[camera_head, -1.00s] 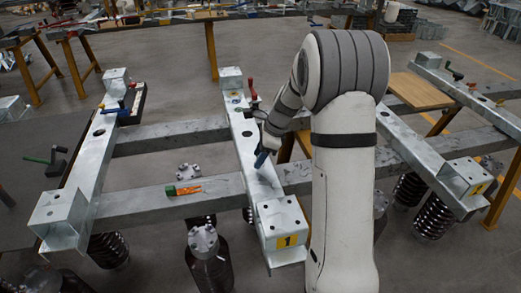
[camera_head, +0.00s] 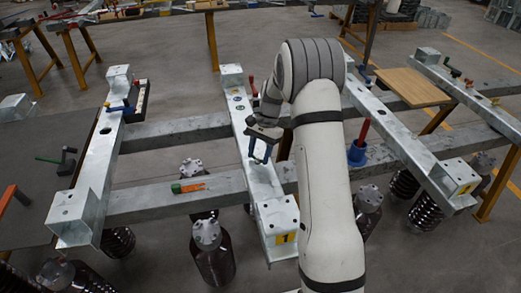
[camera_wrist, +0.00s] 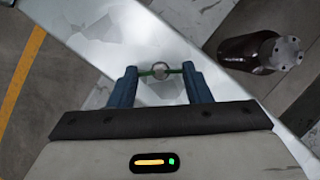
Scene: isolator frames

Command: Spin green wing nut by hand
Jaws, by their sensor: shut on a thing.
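In the wrist view, the green wing nut (camera_wrist: 150,73) lies between the two blue fingers of my gripper (camera_wrist: 160,71), which is shut on its wings. A round grey stud or ring shows at its middle. In the head view, my gripper (camera_head: 260,157) is low over the middle galvanized beam (camera_head: 262,180), between its raised far end and the box end with the yellow "1" label. The fingers point down and stand side by side. The wing nut is too small or hidden to make out in the head view.
A red-handled tool with a blue base (camera_head: 358,150) stands right of my arm. A wooden board (camera_head: 412,87) lies at the right. Dark insulators (camera_head: 212,250) hang below the frame.

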